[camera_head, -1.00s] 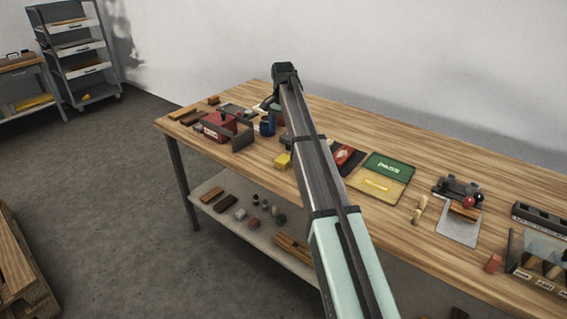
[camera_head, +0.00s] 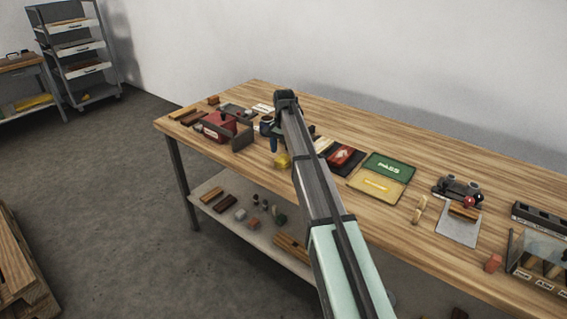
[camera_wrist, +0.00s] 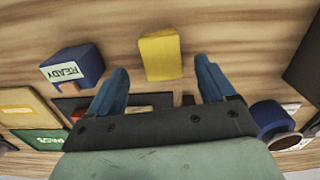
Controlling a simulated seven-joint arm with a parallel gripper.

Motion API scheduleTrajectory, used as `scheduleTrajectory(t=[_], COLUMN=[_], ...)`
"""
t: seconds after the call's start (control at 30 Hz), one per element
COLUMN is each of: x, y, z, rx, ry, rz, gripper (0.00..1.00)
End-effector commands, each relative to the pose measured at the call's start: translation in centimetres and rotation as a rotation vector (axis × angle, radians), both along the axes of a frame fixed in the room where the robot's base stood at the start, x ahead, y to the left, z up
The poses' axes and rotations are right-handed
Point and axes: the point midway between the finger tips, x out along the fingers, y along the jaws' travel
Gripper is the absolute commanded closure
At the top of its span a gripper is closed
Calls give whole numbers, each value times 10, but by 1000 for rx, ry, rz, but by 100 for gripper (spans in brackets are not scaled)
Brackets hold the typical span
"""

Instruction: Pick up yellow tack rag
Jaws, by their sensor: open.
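The yellow tack rag (camera_head: 282,160) lies on the wooden workbench near its front edge.
A blue block labelled READY (camera_wrist: 72,70) stands left of the rag in the wrist view, and a blue cup (camera_wrist: 273,119) stands to the right. A red toolbox (camera_head: 222,127) is left of my gripper. Green PASS mat (camera_head: 388,167) and yellow mat (camera_head: 374,187) lie right.

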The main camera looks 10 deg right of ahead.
Motion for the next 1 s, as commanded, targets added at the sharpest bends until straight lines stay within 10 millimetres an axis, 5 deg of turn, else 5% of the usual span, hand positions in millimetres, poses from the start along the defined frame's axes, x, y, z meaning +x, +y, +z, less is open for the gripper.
scheduleTrajectory(t=[0.3,0.57,1.0], x=[1,2,2], y=[2,2,2], z=[-39,-41,-41], rx=[0,0,0], ry=[0,-1,0], rz=[0,0,0], gripper=[17,18,60])
